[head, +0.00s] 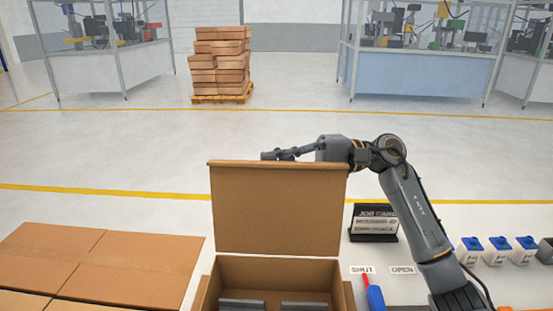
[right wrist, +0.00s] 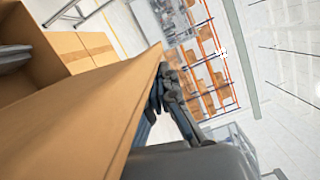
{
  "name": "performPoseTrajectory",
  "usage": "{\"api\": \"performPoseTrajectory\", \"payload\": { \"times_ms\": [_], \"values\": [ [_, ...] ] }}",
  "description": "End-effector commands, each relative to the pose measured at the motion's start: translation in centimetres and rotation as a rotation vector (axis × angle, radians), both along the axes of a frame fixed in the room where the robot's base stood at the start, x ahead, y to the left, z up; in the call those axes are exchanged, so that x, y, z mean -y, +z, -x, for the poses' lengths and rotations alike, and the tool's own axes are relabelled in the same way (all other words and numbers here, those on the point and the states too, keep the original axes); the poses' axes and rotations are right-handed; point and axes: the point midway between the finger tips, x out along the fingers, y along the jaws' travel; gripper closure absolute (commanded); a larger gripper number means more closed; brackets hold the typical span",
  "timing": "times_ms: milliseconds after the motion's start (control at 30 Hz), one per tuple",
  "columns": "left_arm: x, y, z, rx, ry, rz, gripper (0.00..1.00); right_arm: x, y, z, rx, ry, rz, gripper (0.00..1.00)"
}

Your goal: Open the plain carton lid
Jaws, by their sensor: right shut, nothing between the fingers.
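The plain carton (head: 276,266) stands at the front middle of the head view. Its brown lid (head: 278,212) is raised and stands about upright at the far side, so the carton is open and grey parts show inside. In the right wrist view the lid (right wrist: 85,115) is a large brown panel beside the gripper. My right gripper (head: 272,155) is shut and empty, just behind and above the lid's top edge. It also shows at the lid's edge in the right wrist view (right wrist: 168,82); I cannot tell whether it touches. My left gripper is out of view.
Flat closed cartons (head: 95,262) lie at the left. A black job card stand (head: 374,222), SHUT (head: 362,270) and OPEN (head: 402,270) labels, a red-and-blue tool (head: 373,290) and several blue-topped white containers (head: 497,250) are at the right. A carton pallet (head: 220,65) stands far back.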

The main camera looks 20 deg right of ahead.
Motion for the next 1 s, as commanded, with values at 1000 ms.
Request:
{"api": "performPoseTrajectory", "payload": {
  "times_ms": [1000],
  "values": [
    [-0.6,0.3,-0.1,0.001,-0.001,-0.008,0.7,11.8,-0.2,2.4,-0.003,-0.009,-0.006,1.0]
  ]
}}
